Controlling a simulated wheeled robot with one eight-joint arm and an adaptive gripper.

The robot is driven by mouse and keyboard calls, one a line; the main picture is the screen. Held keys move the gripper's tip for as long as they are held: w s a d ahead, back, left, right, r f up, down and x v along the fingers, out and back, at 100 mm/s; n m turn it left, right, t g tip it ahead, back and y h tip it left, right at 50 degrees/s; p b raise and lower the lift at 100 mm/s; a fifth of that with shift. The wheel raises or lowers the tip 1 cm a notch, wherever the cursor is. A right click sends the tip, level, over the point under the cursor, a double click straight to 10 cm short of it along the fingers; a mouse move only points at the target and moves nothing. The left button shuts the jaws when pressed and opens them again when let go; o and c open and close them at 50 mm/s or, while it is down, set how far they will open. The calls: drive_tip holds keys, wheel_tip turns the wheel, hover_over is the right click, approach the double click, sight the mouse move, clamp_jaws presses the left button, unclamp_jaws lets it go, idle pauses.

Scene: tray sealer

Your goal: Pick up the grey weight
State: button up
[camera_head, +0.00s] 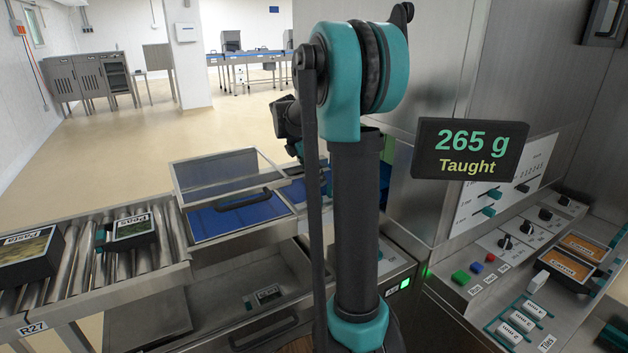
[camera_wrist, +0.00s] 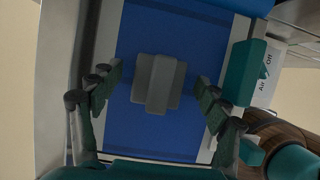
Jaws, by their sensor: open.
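The grey weight (camera_wrist: 158,82) is a small grey block with a raised bar across its middle. It sits on a blue surface (camera_wrist: 150,25) in the wrist view. My gripper (camera_wrist: 158,97) is open, with one green-padded finger on each side of the weight and a gap to both. The height of the fingers above the blue surface is hard to tell. In the head view my arm hides the weight and my gripper.
A teal block stands beside an "Air Off" label (camera_wrist: 267,75), close right of my fingers. A raised clear lid (camera_head: 222,172) and a roller conveyor (camera_head: 80,260) with labelled trays are left of my arm. A display (camera_head: 470,150) reads "265 g Taught". A control panel (camera_head: 510,250) is at right.

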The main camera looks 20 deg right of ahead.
drive_tip(key=shift+c, duration=0.6)
drive_tip(key=c, duration=1.5)
